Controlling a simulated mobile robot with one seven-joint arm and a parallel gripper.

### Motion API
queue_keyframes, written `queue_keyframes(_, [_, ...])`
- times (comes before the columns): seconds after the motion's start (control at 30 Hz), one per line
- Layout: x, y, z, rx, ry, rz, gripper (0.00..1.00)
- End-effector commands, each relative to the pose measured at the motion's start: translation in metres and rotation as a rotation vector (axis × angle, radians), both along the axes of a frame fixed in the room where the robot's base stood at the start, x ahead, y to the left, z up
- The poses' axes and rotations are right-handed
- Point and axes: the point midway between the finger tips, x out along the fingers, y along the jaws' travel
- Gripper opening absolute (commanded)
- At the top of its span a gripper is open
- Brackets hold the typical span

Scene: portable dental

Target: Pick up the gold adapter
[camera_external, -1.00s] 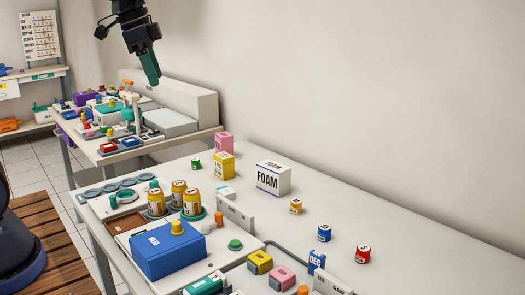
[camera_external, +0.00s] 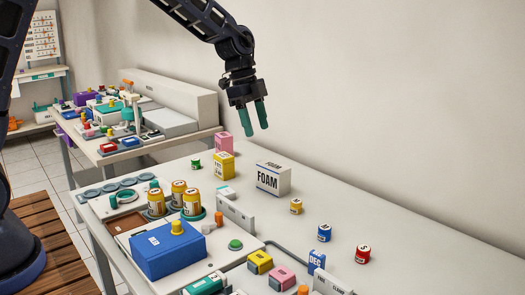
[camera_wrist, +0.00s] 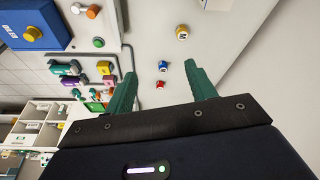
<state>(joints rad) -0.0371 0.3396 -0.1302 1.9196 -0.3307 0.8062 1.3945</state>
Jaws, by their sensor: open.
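The gold adapter (camera_external: 296,206) is a small gold cylinder with a white label. It stands on the bare part of the white table, in front of and to the right of the FOAM box. In the wrist view the gold adapter (camera_wrist: 182,32) lies beyond my fingertips, near the right one. My gripper (camera_external: 255,130) is open and empty, with green fingers pointing down. It hangs in the air above the back of the table, up and left of the adapter in the external picture. In the wrist view my gripper (camera_wrist: 160,68) shows its two fingers spread apart.
The FOAM box (camera_external: 273,179) stands near the adapter. Small blue (camera_external: 325,232) and red (camera_external: 362,254) cylinders stand to its right. A yellow box (camera_external: 223,166) and a pink box (camera_external: 224,142) stand farther back. The blue box (camera_external: 168,249) and gold jars (camera_external: 179,192) are front left.

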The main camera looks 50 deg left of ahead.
Motion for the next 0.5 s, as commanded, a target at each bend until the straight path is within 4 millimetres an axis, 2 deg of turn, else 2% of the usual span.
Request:
queue_keyframes(0.03, [0.010, -0.003, -0.015, -0.008, 0.004, -0.029, 0.56])
queue_keyframes(0.3, [0.057, -0.020, -0.087, -0.056, -0.009, -0.198, 0.56])
queue_keyframes(0.5, [0.077, -0.028, -0.124, -0.083, -0.021, -0.278, 0.56])
